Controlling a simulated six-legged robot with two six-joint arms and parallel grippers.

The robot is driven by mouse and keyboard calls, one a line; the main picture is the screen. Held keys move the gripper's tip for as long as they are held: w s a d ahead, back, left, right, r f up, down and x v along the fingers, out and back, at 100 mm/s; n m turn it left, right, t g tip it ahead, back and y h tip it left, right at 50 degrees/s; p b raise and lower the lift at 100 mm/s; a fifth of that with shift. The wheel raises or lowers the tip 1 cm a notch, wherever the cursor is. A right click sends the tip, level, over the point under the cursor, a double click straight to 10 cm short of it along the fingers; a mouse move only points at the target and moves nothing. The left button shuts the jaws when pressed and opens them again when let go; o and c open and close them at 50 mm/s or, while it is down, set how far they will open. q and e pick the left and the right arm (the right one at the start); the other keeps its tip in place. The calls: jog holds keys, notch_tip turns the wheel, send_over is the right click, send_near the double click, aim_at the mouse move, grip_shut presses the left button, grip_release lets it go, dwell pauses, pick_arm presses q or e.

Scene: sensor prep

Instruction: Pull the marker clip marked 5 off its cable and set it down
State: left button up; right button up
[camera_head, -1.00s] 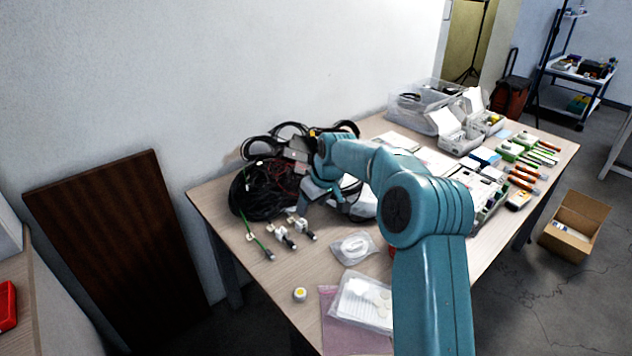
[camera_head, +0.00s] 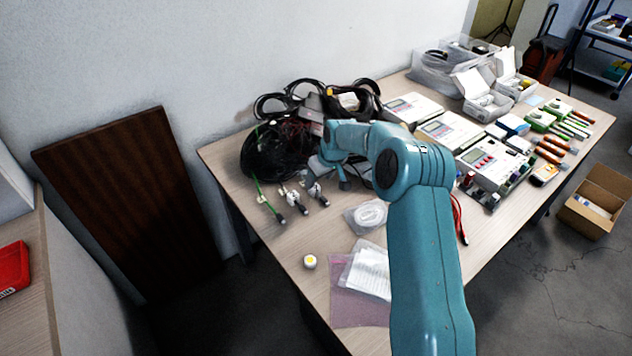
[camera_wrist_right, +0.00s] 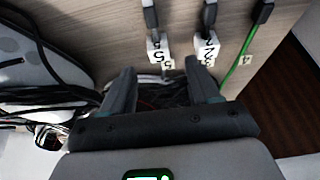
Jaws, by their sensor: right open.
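The white marker clip marked 5 (camera_wrist_right: 157,50) sits on a grey-tipped cable, at the top middle in the right wrist view. It also shows in the head view (camera_head: 315,190), on the rightmost of the short cable ends. My right gripper (camera_wrist_right: 162,66) is open, with the clip ahead of and roughly between its fingertips. I see no contact with the clip. In the head view the right gripper (camera_head: 338,176) hangs over the table close to the clip, partly hidden by its own arm. My left gripper is not in view.
Another white clip (camera_wrist_right: 207,48), marked 2, sits on the neighbouring cable, and a green cable (camera_wrist_right: 236,65) lies beyond it. A black cable bundle (camera_head: 270,155) lies behind. A bagged white coil (camera_head: 368,214) lies in front. Bare table (camera_head: 285,240) shows left of it.

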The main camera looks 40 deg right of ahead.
aim_at(315, 187)
jog(key=shift+x, duration=2.55)
jog(key=shift+d, duration=0.1)
jog(key=shift+w, duration=0.1)
grip_shut()
